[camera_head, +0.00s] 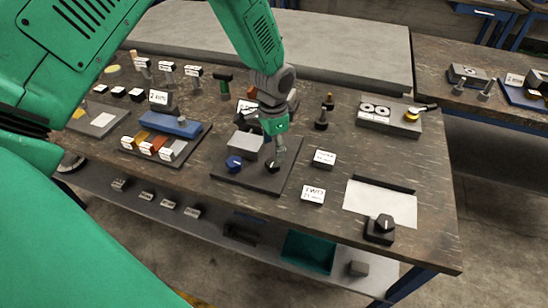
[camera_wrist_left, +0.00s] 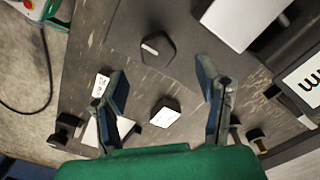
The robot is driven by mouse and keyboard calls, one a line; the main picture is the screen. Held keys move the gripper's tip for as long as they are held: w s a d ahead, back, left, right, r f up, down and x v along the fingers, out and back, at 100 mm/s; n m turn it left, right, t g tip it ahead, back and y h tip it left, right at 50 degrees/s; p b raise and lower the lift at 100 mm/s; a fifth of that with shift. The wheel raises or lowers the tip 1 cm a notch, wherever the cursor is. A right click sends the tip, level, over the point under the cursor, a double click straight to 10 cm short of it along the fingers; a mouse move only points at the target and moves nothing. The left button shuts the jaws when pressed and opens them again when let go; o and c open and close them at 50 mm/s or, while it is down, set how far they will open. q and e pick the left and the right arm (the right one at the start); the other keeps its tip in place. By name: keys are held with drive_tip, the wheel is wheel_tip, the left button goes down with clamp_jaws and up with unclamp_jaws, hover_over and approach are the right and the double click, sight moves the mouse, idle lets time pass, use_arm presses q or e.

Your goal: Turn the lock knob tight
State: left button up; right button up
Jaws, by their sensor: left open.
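A black knob (camera_head: 272,166) with a pale line on top sits on a dark plate (camera_head: 225,176) near the table's middle. It appears as a dark hexagonal knob (camera_wrist_left: 157,47) in the left wrist view. A blue knob (camera_head: 234,163) sits to its left on the same plate. I cannot tell from labels which is the lock knob. My right gripper is not in view.
A grey block (camera_head: 243,145) stands on the plate behind the knobs. White-topped label blocks (camera_head: 324,158) (camera_head: 312,194) lie right of the plate. Another black knob (camera_head: 380,228) stands by a white sheet (camera_head: 380,203). A tray of coloured blocks (camera_head: 190,150) is at left.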

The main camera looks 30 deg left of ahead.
sight(273, 161)
use_arm(q)
wheel_tip(273, 161, up, 6)
idle(0.4)
drive_tip(key=shift+n+h, duration=0.3)
drive_tip(key=shift+n, duration=0.5)
drive_tip(key=s+f, duration=0.2)
drive_tip(key=f, duration=0.1)
drive_tip(key=s+d+f, duration=0.1)
drive_tip(key=s+f, duration=0.2)
drive_tip(key=s+d+f, duration=0.1)
drive_tip(key=s+f, duration=0.1)
drive_tip(key=f, duration=0.1)
drive_tip(key=shift+s, duration=0.35)
drive_tip(key=s+f+n, duration=0.3)
drive_tip(key=s+f, duration=0.1)
drive_tip(key=s, duration=0.9)
drive_tip(key=s+f+n, duration=0.2)
drive_tip(key=s+f, duration=0.2)
drive_tip(key=s, duration=0.8)
wheel_tip(273, 161, down, 10)
drive_tip(key=w+d+b, duration=0.1)
drive_tip(key=w+b, duration=0.1)
drive_tip(key=b, duration=0.8)
drive_tip(key=shift+w+d+m+t, duration=0.15)
drive_tip(key=shift+w+m+t, duration=0.05)
drive_tip(key=shift+m+t, duration=0.1)
